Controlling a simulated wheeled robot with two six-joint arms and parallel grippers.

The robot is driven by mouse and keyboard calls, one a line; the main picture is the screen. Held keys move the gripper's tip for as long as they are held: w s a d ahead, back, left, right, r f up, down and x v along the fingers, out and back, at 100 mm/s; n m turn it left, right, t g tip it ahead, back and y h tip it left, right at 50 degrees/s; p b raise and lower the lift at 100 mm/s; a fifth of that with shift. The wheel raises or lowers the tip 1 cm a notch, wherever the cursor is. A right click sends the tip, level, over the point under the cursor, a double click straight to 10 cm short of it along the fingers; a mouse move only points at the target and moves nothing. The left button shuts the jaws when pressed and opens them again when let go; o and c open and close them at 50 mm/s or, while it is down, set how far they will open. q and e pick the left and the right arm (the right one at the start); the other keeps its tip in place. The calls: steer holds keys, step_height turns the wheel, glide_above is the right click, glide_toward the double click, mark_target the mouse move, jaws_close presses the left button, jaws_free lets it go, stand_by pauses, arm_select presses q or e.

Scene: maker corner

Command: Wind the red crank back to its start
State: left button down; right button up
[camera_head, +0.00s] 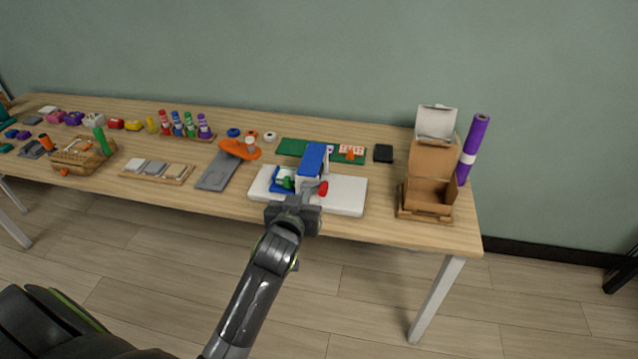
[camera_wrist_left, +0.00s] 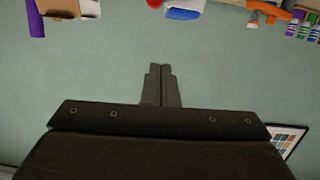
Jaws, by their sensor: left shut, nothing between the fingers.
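The red crank (camera_head: 323,188) sits at the right side of a blue block device (camera_head: 314,157) on a white base (camera_head: 346,199) near the table's front edge. In the left wrist view, which is upside down, the red crank (camera_wrist_left: 155,3) is cut by the top edge, beside the blue part (camera_wrist_left: 184,13). My left gripper (camera_head: 307,194) is in front of the device, close to the crank. Its fingers (camera_wrist_left: 161,84) are shut together with nothing between them. Whether it touches the crank cannot be told. My right gripper is not in view.
A green mat (camera_head: 293,147) with cards lies behind the device. An orange tool on a grey base (camera_head: 217,172) stands to its left. An open cardboard box (camera_head: 430,193) and a purple roll (camera_head: 474,147) stand at the right. Bare tabletop lies between device and box.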

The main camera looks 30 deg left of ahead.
arm_select(q)
steer(key=n, duration=0.1)
steer(key=p, duration=0.2)
glide_above(318, 184)
steer(key=s+d, duration=0.2)
steer(key=s, duration=0.3)
steer(key=f, duration=0.2)
steer(key=shift+w+d+f, duration=0.15)
steer(key=shift+f, duration=0.8)
steer(key=shift+w+d+f, duration=0.1)
steer(key=shift+f, duration=0.8)
